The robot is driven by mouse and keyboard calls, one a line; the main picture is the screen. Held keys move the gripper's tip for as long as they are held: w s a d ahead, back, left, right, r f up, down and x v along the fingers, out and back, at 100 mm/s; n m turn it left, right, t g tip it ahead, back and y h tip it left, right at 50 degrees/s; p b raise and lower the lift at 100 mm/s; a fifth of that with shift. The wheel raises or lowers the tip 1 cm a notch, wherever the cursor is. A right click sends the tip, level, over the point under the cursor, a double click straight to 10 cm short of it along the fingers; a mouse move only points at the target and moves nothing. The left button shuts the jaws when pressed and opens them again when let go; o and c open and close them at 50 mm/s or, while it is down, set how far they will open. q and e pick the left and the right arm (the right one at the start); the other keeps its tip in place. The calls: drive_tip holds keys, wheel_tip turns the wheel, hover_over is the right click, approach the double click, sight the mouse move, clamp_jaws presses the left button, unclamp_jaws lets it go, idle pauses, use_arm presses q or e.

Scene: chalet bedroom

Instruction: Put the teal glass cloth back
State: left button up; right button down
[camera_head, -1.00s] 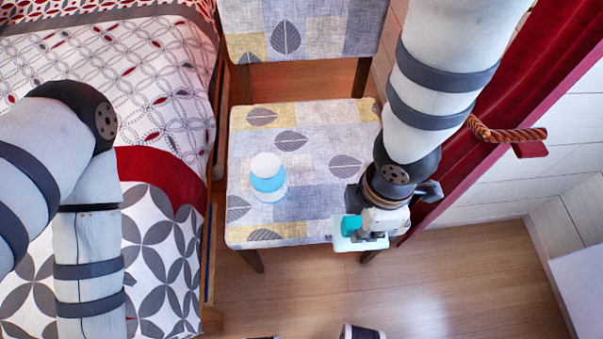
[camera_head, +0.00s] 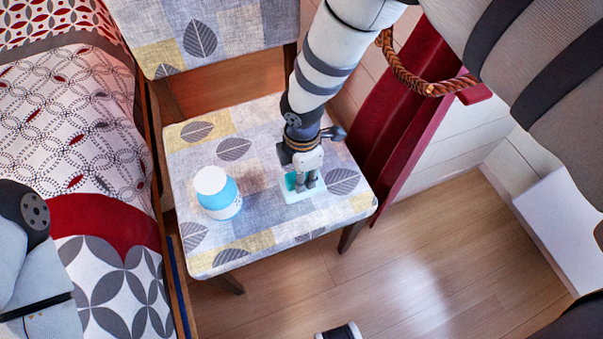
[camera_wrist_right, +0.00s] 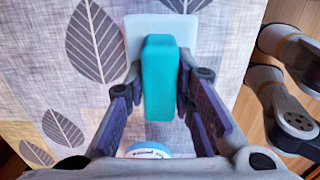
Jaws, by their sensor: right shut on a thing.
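The teal glass cloth (camera_head: 291,181) shows as a teal block on a pale flat pad, over the right part of the patterned chair seat (camera_head: 270,215). My right gripper (camera_head: 306,183) points down and is shut on the teal block. In the right wrist view the teal block (camera_wrist_right: 160,80) stands between the two fingers (camera_wrist_right: 160,105), with the pale pad (camera_wrist_right: 132,32) beyond it. I cannot tell whether the pad touches the seat. My left arm is at the left edge; its gripper is out of view.
A blue bottle with a white cap (camera_head: 210,181) stands on the seat, left of my right gripper. The chair back (camera_head: 240,35) rises behind. The bed (camera_head: 75,130) is at left, a red curtain (camera_head: 410,100) at right. Bare floor (camera_head: 400,265) lies in front.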

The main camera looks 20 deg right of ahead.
drive_tip(key=c, duration=1.4)
unclamp_jaws()
drive_tip(key=shift+o, duration=0.2)
